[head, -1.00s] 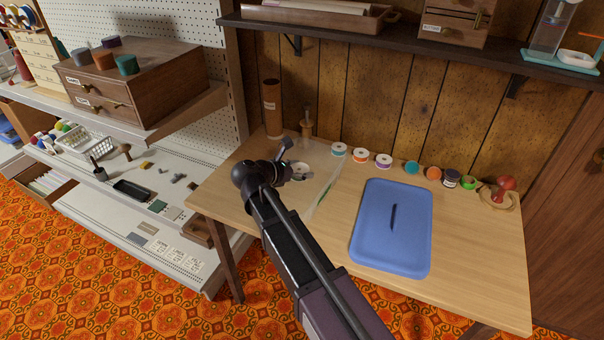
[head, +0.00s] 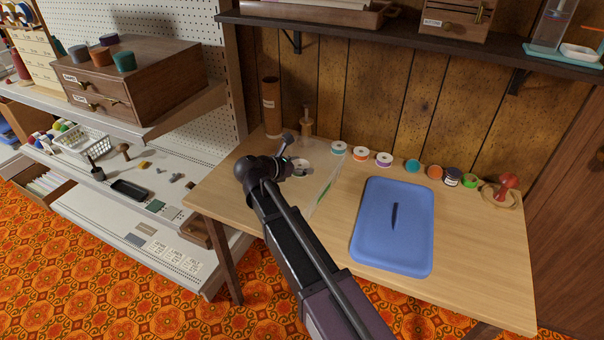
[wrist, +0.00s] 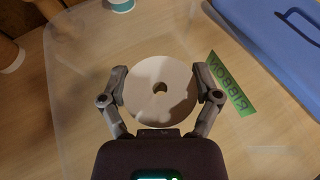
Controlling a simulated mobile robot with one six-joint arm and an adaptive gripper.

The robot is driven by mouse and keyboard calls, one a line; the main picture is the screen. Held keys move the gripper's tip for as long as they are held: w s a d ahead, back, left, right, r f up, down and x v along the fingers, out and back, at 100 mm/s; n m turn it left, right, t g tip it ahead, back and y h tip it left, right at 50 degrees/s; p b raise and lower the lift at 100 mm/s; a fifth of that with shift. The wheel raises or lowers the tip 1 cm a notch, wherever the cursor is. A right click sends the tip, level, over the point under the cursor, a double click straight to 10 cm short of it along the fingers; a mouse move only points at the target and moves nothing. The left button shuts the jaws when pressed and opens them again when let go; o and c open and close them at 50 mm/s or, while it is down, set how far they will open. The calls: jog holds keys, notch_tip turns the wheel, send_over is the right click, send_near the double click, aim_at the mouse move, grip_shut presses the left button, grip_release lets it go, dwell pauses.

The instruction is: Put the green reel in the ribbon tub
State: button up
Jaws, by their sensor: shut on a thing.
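My gripper (wrist: 160,88) is shut on a round reel (wrist: 160,108), its fingers on either side of the pale flange with a centre hole. The flange hides the reel's ribbon colour from the wrist view. In the head view my gripper (head: 298,166) holds the reel over the clear ribbon tub (head: 329,188) at the table's left. The tub's green label, reading RIBBON (wrist: 232,82), shows to the right of the reel in the wrist view. The reel appears within the tub's outline; its height above the tub floor is hard to tell.
A blue lid (head: 415,225) lies right of the tub. Several reels and rolls, including a teal-banded reel (head: 338,148) and a green roll (head: 470,181), line the table's back. A brown cylinder (head: 271,105) and a wooden holder (head: 307,122) stand behind the tub. The front right table is clear.

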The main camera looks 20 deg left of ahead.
jog(key=shift+f+b, duration=0.6)
jog(key=shift+f, duration=0.35)
jog(key=shift+f+b, duration=0.35)
jog(key=shift+f, duration=0.25)
jog(key=o, duration=0.6)
jog(key=shift+o, duration=0.2)
jog(key=shift+r, duration=0.2)
